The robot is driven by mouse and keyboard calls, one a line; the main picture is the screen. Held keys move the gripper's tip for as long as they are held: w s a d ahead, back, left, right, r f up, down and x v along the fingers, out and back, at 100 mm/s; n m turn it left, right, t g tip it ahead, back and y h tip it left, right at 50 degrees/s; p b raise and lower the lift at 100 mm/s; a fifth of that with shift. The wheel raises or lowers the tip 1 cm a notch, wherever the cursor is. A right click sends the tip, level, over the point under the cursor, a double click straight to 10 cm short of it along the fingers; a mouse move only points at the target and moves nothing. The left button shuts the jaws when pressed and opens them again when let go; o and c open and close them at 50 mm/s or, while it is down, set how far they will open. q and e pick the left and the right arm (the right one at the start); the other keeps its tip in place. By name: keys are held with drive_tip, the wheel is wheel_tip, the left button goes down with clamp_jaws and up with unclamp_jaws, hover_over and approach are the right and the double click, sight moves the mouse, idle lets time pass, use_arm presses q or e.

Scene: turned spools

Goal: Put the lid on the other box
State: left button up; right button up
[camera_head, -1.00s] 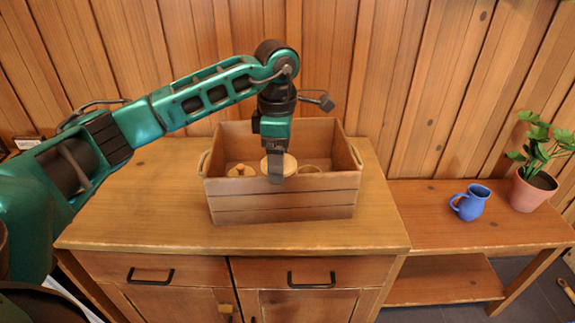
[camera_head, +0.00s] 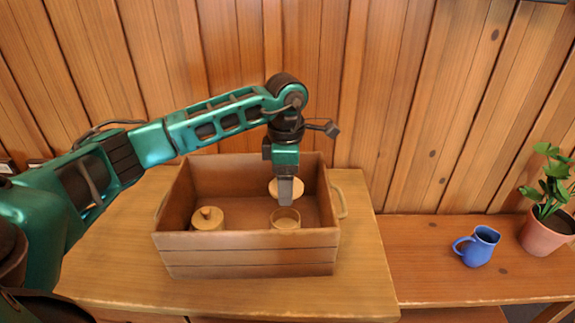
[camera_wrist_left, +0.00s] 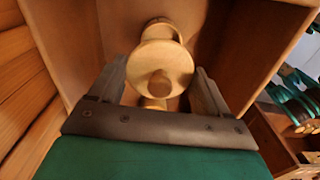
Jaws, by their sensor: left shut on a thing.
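My left gripper (camera_head: 286,200) is shut on a round, pale wooden lid (camera_head: 287,188) with a small knob, and holds it above the crate floor. In the left wrist view the lid (camera_wrist_left: 165,62) sits between the two fingers (camera_wrist_left: 158,74). An open round wooden box (camera_head: 285,222) stands in the right part of the crate, just below the lid and apart from it in the head view. A second round box with a knobbed lid on it (camera_head: 208,220) stands in the left part. My right gripper is not in view.
The wooden crate (camera_head: 250,256) has tall walls and side handles, and stands on a cabinet top (camera_head: 366,290). A lower shelf to the right bears a blue mug (camera_head: 478,247) and a potted plant (camera_head: 548,230). A plank wall stands close behind.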

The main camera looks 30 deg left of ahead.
use_arm(q)
drive_tip(key=shift+s+f, duration=0.2)
drive_tip(key=shift+f, duration=0.4)
drive_tip(key=shift+s+f, duration=0.15)
drive_tip(key=shift+f, duration=0.4)
drive_tip(key=shift+w+f, duration=0.15)
drive_tip(key=shift+f, duration=0.6)
wheel_tip(320, 180, down, 2)
drive_tip(key=shift+b, duration=0.65)
drive_tip(key=shift+f, duration=0.35)
drive_tip(key=shift+f+b, duration=0.65)
drive_tip(key=shift+b, duration=0.05)
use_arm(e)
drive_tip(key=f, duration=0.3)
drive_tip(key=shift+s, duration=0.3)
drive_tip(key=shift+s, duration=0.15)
use_arm(q)
drive_tip(key=shift+f, duration=0.25)
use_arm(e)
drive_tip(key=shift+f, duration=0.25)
